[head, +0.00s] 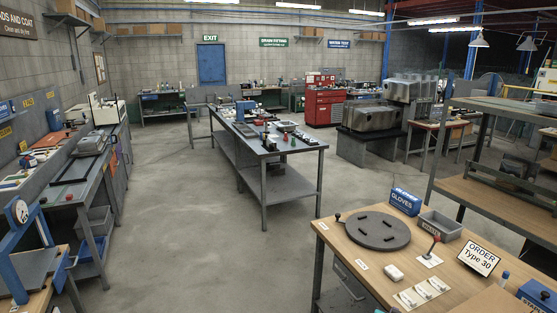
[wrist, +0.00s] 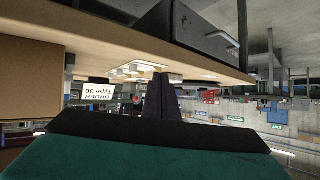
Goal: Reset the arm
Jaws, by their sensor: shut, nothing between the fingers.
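My gripper (wrist: 161,82) shows in the wrist view as dark fingers, shut together with nothing between them. Behind them are a black edge and a teal body across the bottom of that view. The wrist view is upside down. The fingers overlap the edge of a wooden bench (wrist: 75,38), beside a pale switch plate (wrist: 133,71). I cannot tell whether they touch it. The arm and gripper do not show in the head view.
The wooden bench (head: 343,255) at lower right of the head view holds a dark turntable (head: 378,231), a gloves box (head: 405,201), a grey bin (head: 440,225), a red-knobbed lever (head: 435,243) and an order sign (head: 479,257). Open floor (head: 220,265) lies left of it.

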